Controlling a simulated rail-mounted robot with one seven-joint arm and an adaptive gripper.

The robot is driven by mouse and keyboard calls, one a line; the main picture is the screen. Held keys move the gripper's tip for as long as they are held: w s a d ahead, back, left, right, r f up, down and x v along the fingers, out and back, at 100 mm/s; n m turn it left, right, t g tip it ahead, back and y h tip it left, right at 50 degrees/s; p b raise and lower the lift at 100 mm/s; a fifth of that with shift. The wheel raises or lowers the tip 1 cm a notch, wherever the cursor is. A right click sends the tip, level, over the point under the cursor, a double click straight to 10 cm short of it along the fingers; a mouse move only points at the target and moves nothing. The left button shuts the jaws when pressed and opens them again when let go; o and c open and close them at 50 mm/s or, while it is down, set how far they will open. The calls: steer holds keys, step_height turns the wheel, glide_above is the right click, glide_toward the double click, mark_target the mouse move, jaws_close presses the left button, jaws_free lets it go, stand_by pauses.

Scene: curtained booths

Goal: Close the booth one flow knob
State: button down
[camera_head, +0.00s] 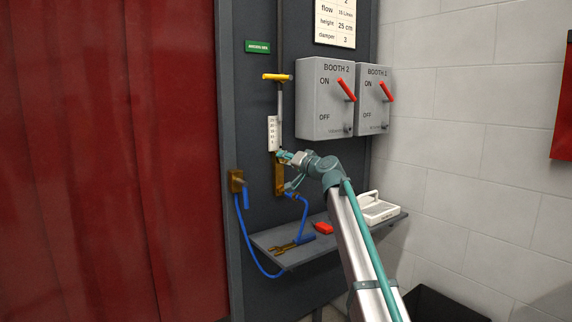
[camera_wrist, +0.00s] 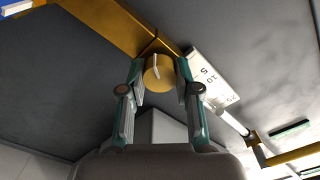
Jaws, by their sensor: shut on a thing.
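The flow knob (camera_wrist: 156,66) is a round brass knob with a white pointer line on its face, set on a brass bar in the wrist view. My gripper (camera_wrist: 160,76) has one finger on each side of the knob and is shut on it. In the head view, my gripper (camera_head: 284,155) meets the top of a brass block (camera_head: 280,180) on the dark panel and hides the knob. A white flow scale (camera_head: 272,133) stands just above it; the scale also shows in the wrist view (camera_wrist: 208,72).
Two grey switch boxes, BOOTH 2 (camera_head: 325,105) and another (camera_head: 374,112), with red levers, hang right of the gripper. A shelf (camera_head: 275,240) below holds a red item (camera_head: 323,228), a wrench-like tool and a white device (camera_head: 378,209). Blue hoses hang below. A red curtain (camera_head: 110,160) is at left.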

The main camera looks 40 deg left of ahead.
stand_by(0.4)
steer(key=c, duration=0.8)
jaws_free()
steer(key=v, duration=1.2)
